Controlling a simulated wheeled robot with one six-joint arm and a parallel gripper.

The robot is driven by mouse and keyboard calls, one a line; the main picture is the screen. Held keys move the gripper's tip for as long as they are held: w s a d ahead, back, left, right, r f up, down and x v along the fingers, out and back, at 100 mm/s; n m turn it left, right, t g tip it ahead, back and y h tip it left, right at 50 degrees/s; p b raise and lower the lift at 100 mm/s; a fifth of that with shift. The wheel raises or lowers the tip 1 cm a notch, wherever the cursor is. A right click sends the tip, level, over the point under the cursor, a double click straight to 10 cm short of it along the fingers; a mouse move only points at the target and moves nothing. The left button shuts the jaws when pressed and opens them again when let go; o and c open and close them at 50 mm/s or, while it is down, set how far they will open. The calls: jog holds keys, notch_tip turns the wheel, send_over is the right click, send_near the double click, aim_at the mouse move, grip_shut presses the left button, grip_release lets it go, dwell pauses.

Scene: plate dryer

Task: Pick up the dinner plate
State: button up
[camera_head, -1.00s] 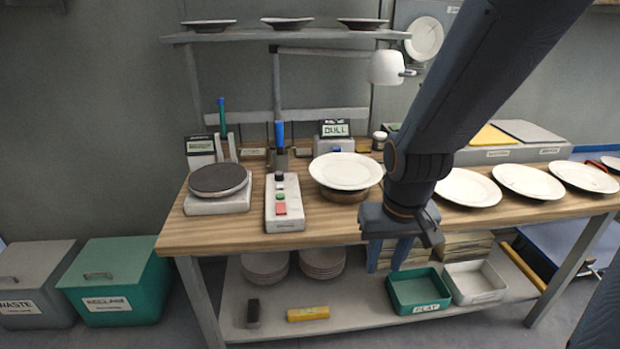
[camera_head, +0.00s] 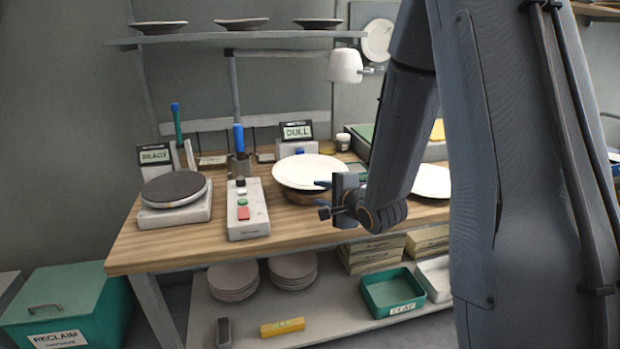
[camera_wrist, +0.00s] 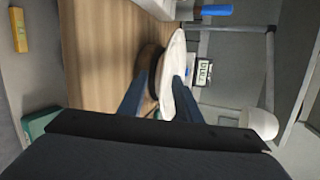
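The dinner plate (camera_head: 303,171) is white and lies level on a round brown stand (camera_head: 306,196) on the workbench. My gripper (camera_head: 323,194) is at the plate's right front edge, turned so one finger is above the other. In the wrist view the picture is turned sideways, and the plate (camera_wrist: 174,62) shows edge-on. My gripper (camera_wrist: 160,95) is open there, with the plate's near rim between its two fingers. A gap shows on the stand side; I cannot tell whether the upper finger touches the plate.
A button box (camera_head: 246,211) and a scale with a dark disc (camera_head: 174,190) stand left of the plate. A sign reading DULL (camera_head: 296,131) and a lamp (camera_head: 345,66) are behind it. Another white plate (camera_head: 431,181) lies to the right, partly hidden by my arm.

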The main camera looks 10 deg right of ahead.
aim_at(314, 188)
jog(key=shift+d+r+p+x, duration=0.15)
jog(key=shift+p+x, duration=0.3)
jog(key=shift+x, duration=1.4)
jog(key=shift+d+r+p+x, duration=0.1)
jog(key=shift+p+x, duration=0.35)
jog(key=shift+x, duration=1.45)
jog(key=shift+w, duration=0.15)
grip_shut()
jog(key=shift+r, duration=0.1)
